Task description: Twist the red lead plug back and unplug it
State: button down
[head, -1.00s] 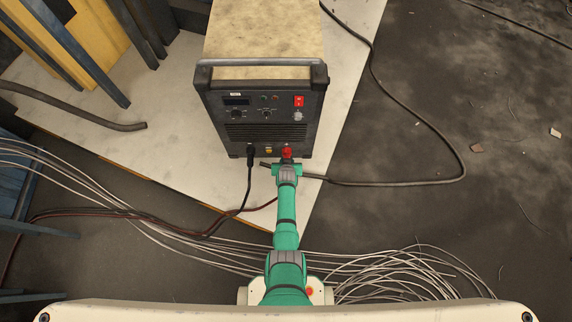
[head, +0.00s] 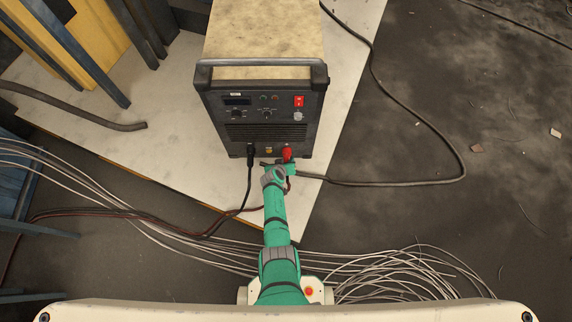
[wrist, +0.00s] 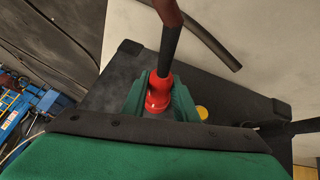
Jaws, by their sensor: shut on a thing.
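The red lead plug (head: 287,153) is at the lower right of the welding machine's front panel (head: 262,133). In the wrist view the plug (wrist: 158,92) is red, with a dark sleeve and a reddish lead running up from it. My green gripper (head: 281,168) is at the plug, and in the wrist view its fingers (wrist: 160,97) sit on both sides of the plug, shut on it. The plug's front end and its socket are hidden, so I cannot tell how far in it sits.
A black plug and cable (head: 250,155) sit left of the red plug, with a yellow socket (head: 269,150) between. A dark cable (head: 400,183) runs along the floor at right. Thin wires (head: 400,270) lie in front. The pale board (head: 180,165) is mostly bare.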

jog(key=shift+f+n+h, duration=0.1)
jog(key=shift+n+h, duration=0.8)
jog(key=shift+h, duration=0.9)
jog(key=shift+s+a+h, duration=0.1)
jog(key=shift+h, duration=0.2)
jog(key=shift+t, duration=0.3)
jog(key=c, duration=1.7)
grip_release()
